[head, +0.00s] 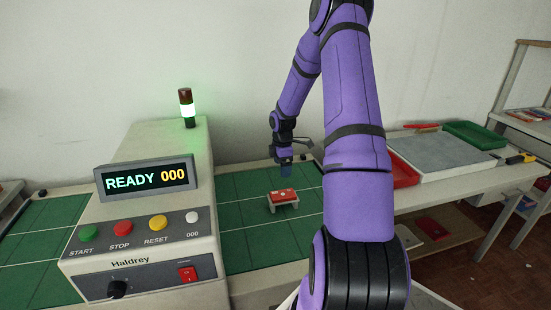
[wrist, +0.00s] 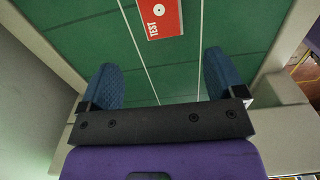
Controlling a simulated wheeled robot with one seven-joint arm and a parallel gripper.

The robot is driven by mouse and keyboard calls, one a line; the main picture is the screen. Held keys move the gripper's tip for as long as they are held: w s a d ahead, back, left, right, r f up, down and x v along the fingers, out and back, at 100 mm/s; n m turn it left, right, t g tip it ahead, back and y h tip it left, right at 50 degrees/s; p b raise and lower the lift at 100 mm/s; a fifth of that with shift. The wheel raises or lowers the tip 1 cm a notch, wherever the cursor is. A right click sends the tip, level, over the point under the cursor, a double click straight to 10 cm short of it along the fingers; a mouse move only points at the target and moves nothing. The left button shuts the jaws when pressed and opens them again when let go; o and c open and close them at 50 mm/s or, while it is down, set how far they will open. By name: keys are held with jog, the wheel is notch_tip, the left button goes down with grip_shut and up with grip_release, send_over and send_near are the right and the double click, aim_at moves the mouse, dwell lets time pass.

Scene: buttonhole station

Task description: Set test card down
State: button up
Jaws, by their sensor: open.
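The red test card (head: 283,195) lies flat on top of a small pale stand (head: 272,207) on the green mat. It also shows in the wrist view (wrist: 166,20), with the white word TEST and a white disc; its far end is cut off by the top edge. My gripper (head: 286,166) is above the mat, just behind and over the card in the head view. Its two blue fingers (wrist: 160,72) are spread wide with nothing between them. The card is beyond the fingertips, apart from them. The stand is hardly visible in the wrist view.
The Haldrey machine (head: 150,225) stands left of the card; its display reads READY 000 and its signal tower (head: 187,108) glows green. To the right are a red tray (head: 402,173), a grey pad (head: 440,154) and a green tray (head: 475,135). The mat around the stand is clear.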

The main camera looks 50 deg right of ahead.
jog(key=s+a+r+m+t+h, duration=0.1)
jog(key=s+a+r+m, duration=0.15)
jog(key=a+r, duration=0.85)
jog(key=s+a+r+m+t+h, duration=0.1)
jog(key=s+a+r+m, duration=0.15)
jog(key=a+r, duration=0.85)
jog(key=s+a+r+m+t, duration=0.1)
jog(key=s+a+r+m, duration=0.1)
jog(key=s+a+r, duration=0.2)
jog(key=s+a+r+m+t+y, duration=0.1)
jog(key=s+a+r, duration=0.3)
jog(key=s, duration=0.6)
jog(key=s+a+r+m+t+y, duration=0.1)
jog(key=s+a+r+m, duration=0.2)
jog(key=s, duration=0.4)
notch_tip(320, 180, up, 2)
jog(key=shift+a+m, duration=0.3)
jog(key=shift+a, duration=0.6)
